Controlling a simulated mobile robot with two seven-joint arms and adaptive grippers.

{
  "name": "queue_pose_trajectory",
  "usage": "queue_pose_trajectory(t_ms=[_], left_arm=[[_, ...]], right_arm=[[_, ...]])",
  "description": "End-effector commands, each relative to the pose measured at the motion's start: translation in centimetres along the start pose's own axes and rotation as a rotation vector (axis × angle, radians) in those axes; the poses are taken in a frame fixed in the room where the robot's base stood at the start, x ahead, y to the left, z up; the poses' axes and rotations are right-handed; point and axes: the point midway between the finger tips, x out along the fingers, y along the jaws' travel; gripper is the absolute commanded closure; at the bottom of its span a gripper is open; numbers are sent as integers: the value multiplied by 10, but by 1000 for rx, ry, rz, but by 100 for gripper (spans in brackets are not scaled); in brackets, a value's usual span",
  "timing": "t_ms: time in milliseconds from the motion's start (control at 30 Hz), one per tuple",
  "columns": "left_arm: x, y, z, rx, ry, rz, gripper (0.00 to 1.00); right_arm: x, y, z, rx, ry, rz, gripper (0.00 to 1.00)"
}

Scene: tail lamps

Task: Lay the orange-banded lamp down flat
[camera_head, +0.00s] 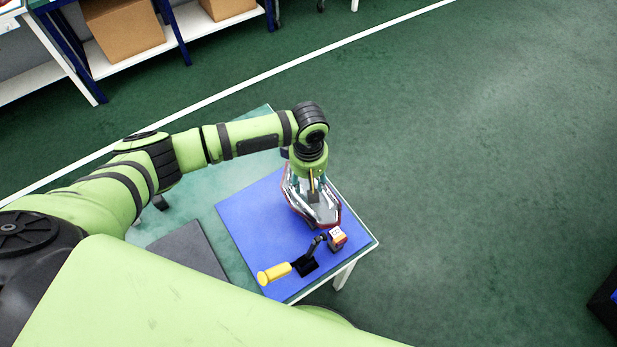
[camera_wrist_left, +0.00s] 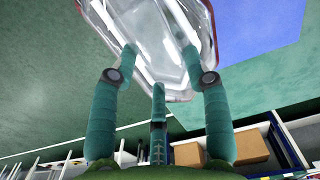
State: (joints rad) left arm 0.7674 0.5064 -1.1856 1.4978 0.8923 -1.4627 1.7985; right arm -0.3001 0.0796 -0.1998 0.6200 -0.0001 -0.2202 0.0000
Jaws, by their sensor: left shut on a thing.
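A tail lamp (camera_head: 325,212) with a clear, silvery face and a dark red rim is at the blue mat on the table. My left gripper (camera_head: 312,193) comes down from above and is shut on it. In the left wrist view the lamp (camera_wrist_left: 150,30) fills the top middle, with the teal fingers of my left gripper (camera_wrist_left: 160,65) against its clear face. I cannot make out an orange band on it. Whether its lower end touches the mat is hidden. My right gripper is not in view.
The blue mat (camera_head: 247,225) lies on a green-topped table (camera_head: 262,118). A black fixture with a yellow handle (camera_head: 275,273) and a small orange-and-white block (camera_head: 337,236) stands close to the lamp. A dark grey pad (camera_head: 188,250) lies to the left. The mat's left part is clear.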

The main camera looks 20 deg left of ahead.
Motion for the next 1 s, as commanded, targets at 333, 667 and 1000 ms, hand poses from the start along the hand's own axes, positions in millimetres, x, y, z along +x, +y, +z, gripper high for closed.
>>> queue_pose_trajectory(t_ms=[333,667,1000], left_arm=[[-8,0,0,1,0,1,99],[-8,0,0,0,0,1,99],[-58,5,1,28,-8,9,99]], right_arm=[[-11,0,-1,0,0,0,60],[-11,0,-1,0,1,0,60],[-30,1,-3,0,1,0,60]])
